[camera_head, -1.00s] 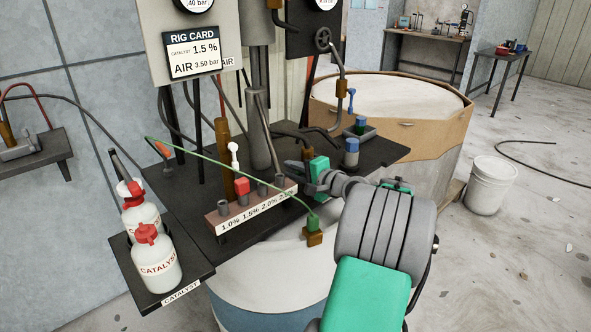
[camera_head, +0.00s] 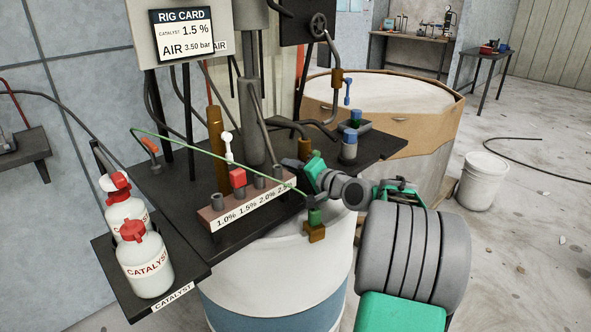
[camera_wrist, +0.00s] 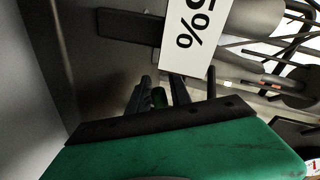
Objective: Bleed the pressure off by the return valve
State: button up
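My gripper (camera_head: 296,166) is low over the front right of the dark bench plate (camera_head: 368,152), beyond the right end of the port strip. The wrist view shows its dark fingers (camera_wrist: 162,92) apart, with a small dark green cylinder seen between or behind them; contact cannot be told. No part is legibly marked as the return valve. A blue-handled valve (camera_head: 347,90) stands at the back right, and an orange-handled lever (camera_head: 150,146) is at the left. A green fitting (camera_head: 316,216) on a brass block sits just below my gripper, by the thin green hose.
The port strip (camera_head: 230,220) holds a red plug (camera_head: 237,178). Two catalyst bottles (camera_head: 145,265) stand on a left shelf. The rig card (camera_head: 181,36) hangs above. A white drum (camera_head: 265,275) is below; a large vat (camera_head: 430,125) and white bucket (camera_head: 483,181) are right.

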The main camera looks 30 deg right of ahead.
jog(key=shift+o, duration=1)
